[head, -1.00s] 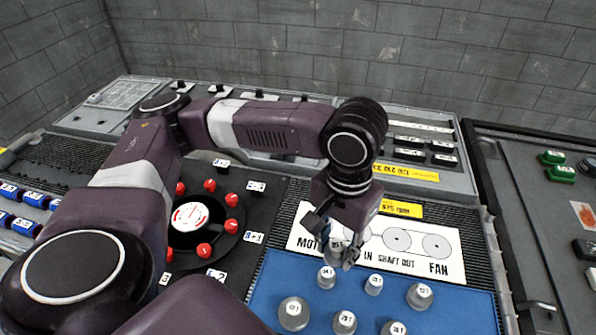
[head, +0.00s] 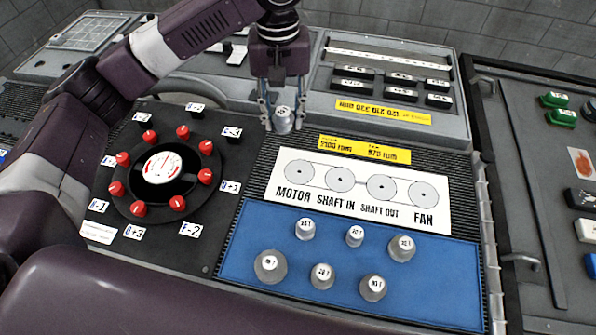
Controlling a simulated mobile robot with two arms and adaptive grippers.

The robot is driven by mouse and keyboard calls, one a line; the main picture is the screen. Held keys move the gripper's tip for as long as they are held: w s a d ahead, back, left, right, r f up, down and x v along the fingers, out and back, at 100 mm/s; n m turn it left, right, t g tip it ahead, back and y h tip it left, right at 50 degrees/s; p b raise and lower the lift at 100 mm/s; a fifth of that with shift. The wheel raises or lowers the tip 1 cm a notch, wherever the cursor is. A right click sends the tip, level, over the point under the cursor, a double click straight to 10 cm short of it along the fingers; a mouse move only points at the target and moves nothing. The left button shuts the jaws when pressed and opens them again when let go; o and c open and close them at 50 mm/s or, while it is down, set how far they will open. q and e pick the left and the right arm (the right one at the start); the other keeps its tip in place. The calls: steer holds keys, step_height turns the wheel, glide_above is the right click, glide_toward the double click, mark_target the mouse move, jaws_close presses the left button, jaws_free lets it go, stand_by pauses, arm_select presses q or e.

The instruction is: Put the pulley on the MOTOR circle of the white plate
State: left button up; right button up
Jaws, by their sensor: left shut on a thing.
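My left gripper (head: 283,122) is shut on a small grey pulley (head: 283,117) with a white label on top; the label's text is too small to read. It holds the pulley upright over the dark ribbed strip, just beyond the back left corner of the white plate (head: 284,189). The plate has a row of four circles. The leftmost, the MOTOR circle (head: 299,172), is bare, and so are the others. The pulley appears behind and slightly left of the MOTOR circle; its height is hard to tell. My right gripper is not in view.
Several other grey pulleys (head: 322,277) stand on the blue mat (head: 240,240) in front of the plate. A black dial with red knobs (head: 163,167) lies left. A yellow label (head: 364,149) and a raised grey switch panel (head: 385,72) stand behind the plate.

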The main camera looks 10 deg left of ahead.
arm_select(q)
steer(key=w+d+n, duration=0.1)
steer(key=w+d, duration=0.1)
steer(key=w, duration=0.1)
glide_above(299, 172)
step_height(299, 172, down, 15)
steer(key=shift+p, duration=0.35)
steer(key=shift+f, duration=2.2)
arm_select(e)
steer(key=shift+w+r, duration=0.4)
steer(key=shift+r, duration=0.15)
arm_select(q)
steer(key=o, duration=1.2)
steer(key=shift+f, duration=0.15)
